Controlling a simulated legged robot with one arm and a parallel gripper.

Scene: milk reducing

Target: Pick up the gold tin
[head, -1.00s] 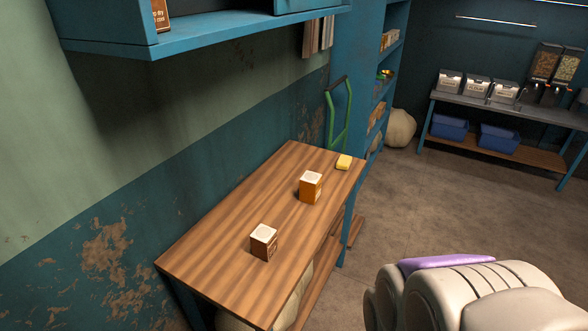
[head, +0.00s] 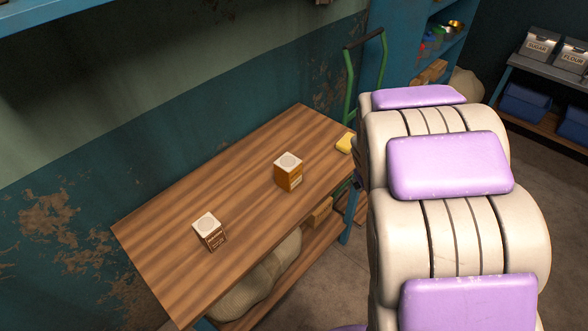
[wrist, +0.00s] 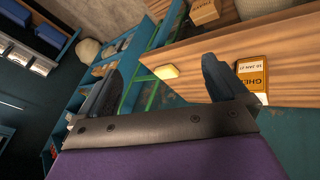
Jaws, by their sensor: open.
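The gold tin (head: 288,178), a small boxy orange-gold tin with a pale round-marked top, stands upright on the wooden table (head: 215,190). In the wrist view, a gold tin with a label (wrist: 251,72) shows at the right, partly behind my right finger. My gripper (wrist: 161,66) is open with nothing between its fingers. The tin lies outside the fingers, to their right in that view. In the head view my arm hides most of the gripper.
A darker brown tin (head: 209,233) stands nearer on the table. A yellow block (head: 345,143) lies at the table's far end; it also shows between my fingers in the wrist view (wrist: 168,72), farther away. A green-handled trolley (head: 382,60) and blue shelving (head: 400,25) stand beyond.

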